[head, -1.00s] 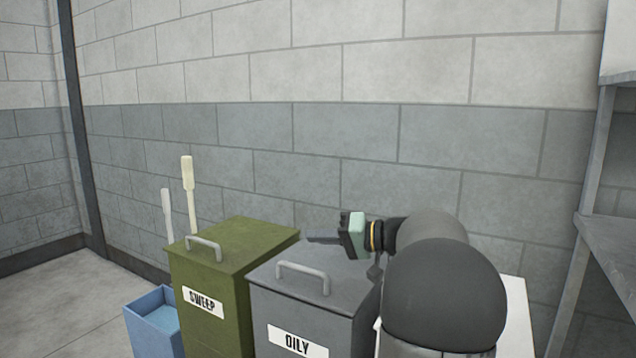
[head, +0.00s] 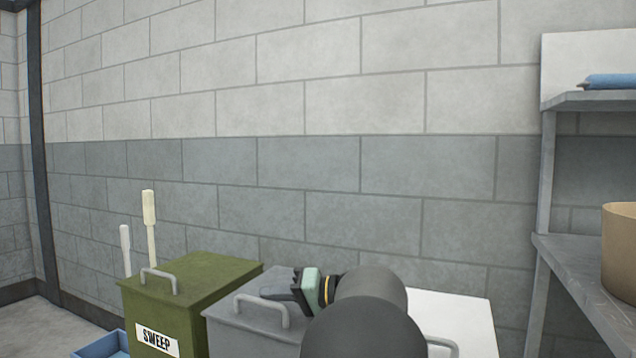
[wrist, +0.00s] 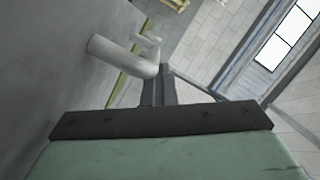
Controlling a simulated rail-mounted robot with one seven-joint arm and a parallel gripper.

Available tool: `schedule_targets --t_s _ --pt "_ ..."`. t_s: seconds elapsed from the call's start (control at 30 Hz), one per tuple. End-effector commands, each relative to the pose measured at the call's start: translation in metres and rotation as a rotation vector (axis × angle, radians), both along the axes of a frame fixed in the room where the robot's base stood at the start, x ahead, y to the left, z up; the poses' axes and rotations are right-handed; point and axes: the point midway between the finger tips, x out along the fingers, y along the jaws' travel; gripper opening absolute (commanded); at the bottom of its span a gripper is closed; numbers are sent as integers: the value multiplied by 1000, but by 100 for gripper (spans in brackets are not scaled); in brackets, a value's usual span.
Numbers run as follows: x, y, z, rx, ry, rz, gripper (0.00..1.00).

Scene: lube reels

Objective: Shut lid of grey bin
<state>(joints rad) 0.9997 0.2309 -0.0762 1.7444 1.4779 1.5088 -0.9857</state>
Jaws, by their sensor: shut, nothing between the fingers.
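The grey bin (head: 232,336) stands between the green bin and a white box. Its lid (head: 226,306) lies flat on top, with a bar handle (head: 284,311). My gripper (head: 266,293) is low over the lid, just behind the handle, with its fingers pointing left. My arm hides the lid's right part. In the wrist view, the shut fingers (wrist: 159,90) show beside the pale handle (wrist: 118,52) and the grey lid surface (wrist: 62,60). I cannot tell whether they touch it. Nothing is held.
The green SWEEP bin (head: 190,282) stands close on the left, with its lid down. A blue bin (head: 95,345) and two upright pale handles (head: 149,225) are farther left. A white box (head: 465,315) stands right. Shelving (head: 590,275) is at far right, and a block wall behind.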

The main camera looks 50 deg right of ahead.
Motion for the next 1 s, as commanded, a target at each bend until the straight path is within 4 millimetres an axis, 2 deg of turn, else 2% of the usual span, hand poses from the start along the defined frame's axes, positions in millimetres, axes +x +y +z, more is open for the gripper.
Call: schedule_targets --t_s 0.03,0.17,0.27,0.43,0.5,0.7,0.83,1.0 --pt "-1 1 -7 4 13 6 0" --pt "0 0 -3 6 13 7 0" --pt "2 -5 8 4 11 7 0" --pt "8 -20 41 1 4 10 0" --pt "-12 -28 40 3 5 4 0" --pt "-51 -46 48 1 2 5 0" --pt "-68 -53 52 1 2 6 0" --pt "-79 -57 53 1 1 8 0"
